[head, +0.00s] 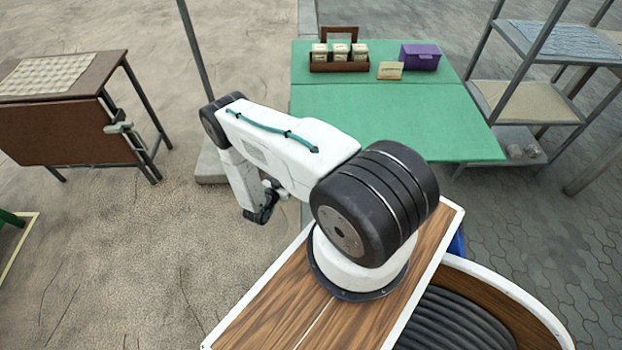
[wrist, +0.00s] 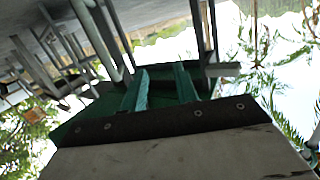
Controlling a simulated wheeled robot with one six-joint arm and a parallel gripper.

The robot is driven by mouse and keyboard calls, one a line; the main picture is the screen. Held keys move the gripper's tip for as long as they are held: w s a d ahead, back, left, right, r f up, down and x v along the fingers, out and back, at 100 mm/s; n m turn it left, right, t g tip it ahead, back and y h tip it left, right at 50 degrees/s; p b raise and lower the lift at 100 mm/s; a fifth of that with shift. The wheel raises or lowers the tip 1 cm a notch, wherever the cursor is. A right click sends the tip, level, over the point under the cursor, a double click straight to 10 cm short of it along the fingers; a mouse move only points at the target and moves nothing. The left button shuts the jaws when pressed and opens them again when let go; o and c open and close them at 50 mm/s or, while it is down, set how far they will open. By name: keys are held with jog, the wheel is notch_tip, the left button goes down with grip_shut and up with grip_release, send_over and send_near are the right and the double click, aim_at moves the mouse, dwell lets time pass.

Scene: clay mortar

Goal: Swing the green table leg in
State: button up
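The green table (head: 385,110) stands at the back in the head view, its top flat with a seam across it. Its near half is bare. Its legs are mostly hidden under the top there. In the wrist view, which seems upside down, a dark green panel (wrist: 75,127) lies behind my gripper, and grey posts (wrist: 204,30) run near it. I cannot tell which post is the swinging leg. My gripper (wrist: 160,75) shows two teal fingers set apart with nothing between them. In the head view it hangs low, left of the green table, with its fingertips unclear.
A wooden caddy (head: 339,65) with jars, a small card (head: 390,71) and a purple box (head: 420,57) stand on the table's far half. A brown drop-leaf table (head: 75,137) stands left, a shelf rack (head: 530,102) right. A grey pole (head: 194,45) rises behind my arm. Paving between is clear.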

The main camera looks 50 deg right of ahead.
jog(key=s+f+g+h, duration=0.1)
jog(key=s+f+h, duration=0.15)
jog(key=s, duration=0.45)
jog(key=shift+y, duration=0.35)
jog(key=d, duration=0.7)
jog(key=shift+w+d+f, duration=0.15)
jog(key=shift+d+f, duration=0.1)
grip_shut()
